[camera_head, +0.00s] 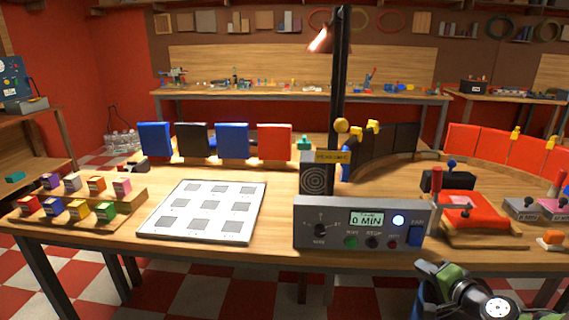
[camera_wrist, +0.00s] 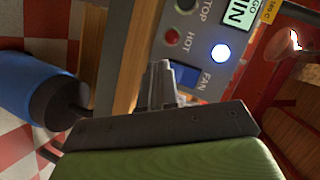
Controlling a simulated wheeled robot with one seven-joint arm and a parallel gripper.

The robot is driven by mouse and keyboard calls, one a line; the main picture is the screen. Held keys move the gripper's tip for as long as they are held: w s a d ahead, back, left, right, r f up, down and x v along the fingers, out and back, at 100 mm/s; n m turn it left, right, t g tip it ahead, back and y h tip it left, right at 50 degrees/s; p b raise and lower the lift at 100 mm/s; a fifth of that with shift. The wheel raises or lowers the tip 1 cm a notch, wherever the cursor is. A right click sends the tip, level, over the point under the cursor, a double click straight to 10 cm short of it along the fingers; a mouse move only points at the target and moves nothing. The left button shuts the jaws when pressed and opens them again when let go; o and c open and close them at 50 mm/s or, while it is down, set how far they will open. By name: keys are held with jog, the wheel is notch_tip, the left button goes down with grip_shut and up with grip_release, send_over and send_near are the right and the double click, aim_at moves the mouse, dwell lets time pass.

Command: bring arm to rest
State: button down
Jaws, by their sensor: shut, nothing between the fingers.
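My gripper (camera_wrist: 160,85) is shut and empty in the wrist view, its fingertips close together. It is near the front of the grey control box (camera_wrist: 145,35), below the lit white button and beside the blue FAN switch (camera_wrist: 183,76). I cannot tell whether the fingertips touch the box. In the head view my arm shows at the bottom right, in front of the table edge, and its fingertips are not clear there. The control box (camera_head: 310,235) stands on the table with a display (camera_head: 367,218) reading 0 MIN. The FAN switch (camera_head: 416,235) is at its right end.
The wooden table (camera_head: 282,185) holds a white tray (camera_head: 150,228) with grey squares, a rack of coloured blocks (camera_head: 135,202) at left, and a red pad (camera_head: 470,217) at right. A black post (camera_head: 340,75) with a lamp (camera_head: 322,40) rises behind the box. Checkered floor lies in front.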

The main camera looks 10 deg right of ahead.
jog(key=s+a+r+n+g, duration=0.2)
jog(key=a+n, duration=0.1)
jog(key=a, duration=0.5)
jog(key=s+a+r+n+g+y, duration=0.1)
jog(key=s+a+n+g, duration=0.2)
jog(key=a, duration=0.5)
jog(key=s+a+r+n+g, duration=0.15)
jog(key=a+n, duration=0.25)
jog(key=a, duration=0.4)
jog(key=s+a+r+n+g+h, duration=0.1)
jog(key=s+a+r+n, duration=0.15)
jog(key=s, duration=0.65)
jog(key=s+a+r+n+g+h, duration=0.1)
jog(key=s+a, duration=0.2)
jog(key=s, duration=0.6)
notch_tip(320, 180, up, 14)
jog(key=p, duration=1.4)
jog(key=shift+w+r, duration=0.15)
jog(key=shift+w, duration=0.15)
